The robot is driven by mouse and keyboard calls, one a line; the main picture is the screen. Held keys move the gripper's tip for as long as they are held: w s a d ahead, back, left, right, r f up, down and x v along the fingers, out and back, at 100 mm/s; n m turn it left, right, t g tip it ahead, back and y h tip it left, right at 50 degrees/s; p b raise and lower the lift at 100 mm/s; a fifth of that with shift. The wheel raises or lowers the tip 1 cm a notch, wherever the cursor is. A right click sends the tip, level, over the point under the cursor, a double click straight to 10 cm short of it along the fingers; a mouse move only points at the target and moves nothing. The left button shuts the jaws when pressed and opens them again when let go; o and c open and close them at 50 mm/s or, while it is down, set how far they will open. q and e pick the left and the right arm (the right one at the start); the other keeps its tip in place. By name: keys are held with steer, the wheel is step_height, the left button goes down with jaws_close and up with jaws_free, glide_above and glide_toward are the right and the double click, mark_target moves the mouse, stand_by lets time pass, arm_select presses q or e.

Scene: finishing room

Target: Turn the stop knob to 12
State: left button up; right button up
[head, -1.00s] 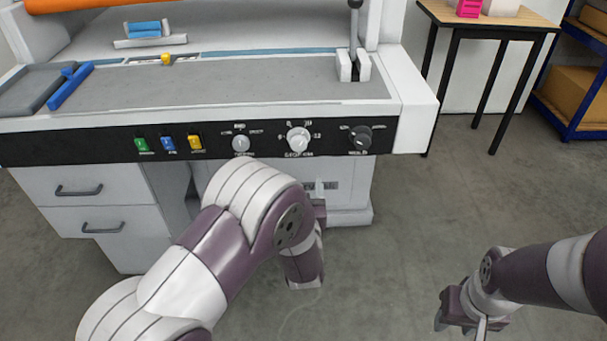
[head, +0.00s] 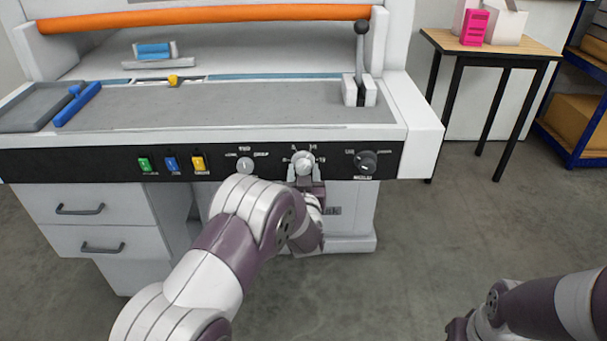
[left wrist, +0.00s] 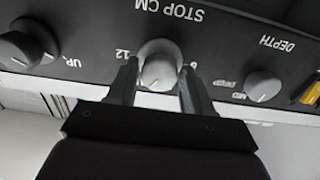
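The stop knob (head: 303,163) is a round, pale knob on the black front panel, in the middle of three dials. In the left wrist view, upside down, the knob (left wrist: 160,72) sits under the words STOP CM, with 12 to its left. My left gripper (head: 304,178) is at the panel, its fingers on either side of the knob. In the left wrist view the fingers (left wrist: 160,82) look open around it, with narrow gaps. I cannot read the knob's pointer. My right gripper (head: 462,328) is low at the right, partly cut off, its fingers not clear.
A pale depth knob (head: 245,165) is left of the stop knob and a dark knob (head: 366,162) is right of it. Green, blue and yellow switches (head: 171,164) are further left. A lever (head: 360,60) stands on the machine's bed. Open floor lies in front.

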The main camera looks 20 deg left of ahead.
arm_select(q)
steer(key=c, duration=0.6)
steer(key=shift+o, duration=0.3)
steer(key=m+p, duration=0.2)
steer(key=m, duration=0.3)
steer(key=shift+r+m+p, duration=0.1)
steer(key=shift+m+p, duration=0.2)
steer(key=shift+p, duration=0.1)
steer(key=m+p, duration=0.1)
steer(key=m, duration=0.3)
steer(key=shift+p, duration=0.35)
steer(key=shift+m+p, duration=0.35)
steer(key=shift+m, duration=0.65)
